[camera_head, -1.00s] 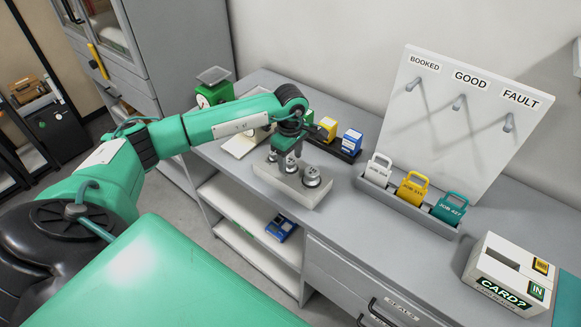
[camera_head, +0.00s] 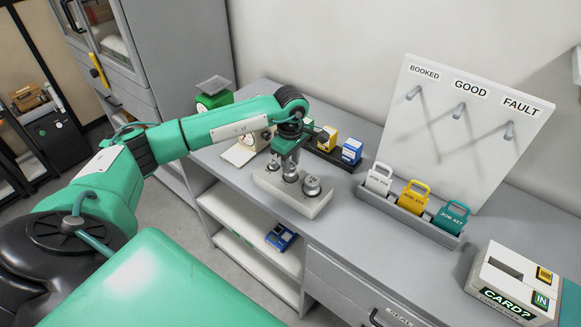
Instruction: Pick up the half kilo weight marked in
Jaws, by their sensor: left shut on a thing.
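A pale weight block (camera_head: 268,183) stands on the grey counter with metal weights in it. One weight (camera_head: 312,186) stands at its right end and another (camera_head: 273,163) at its left end. My left gripper (camera_head: 290,167) points down over the middle of the block. It is shut on the middle weight (camera_head: 290,175), whose top is partly hidden by the fingers. The weight looks still seated in the block. The marks on the weights are too small to read. My right gripper is not in view.
A dark rack with yellow (camera_head: 327,139) and blue (camera_head: 352,151) boxes is close behind the block. A green scale (camera_head: 212,100) stands at the back left. A grey tray (camera_head: 405,211) holds job tags at right, below a hook board (camera_head: 455,140). A card box (camera_head: 505,283) stands front right.

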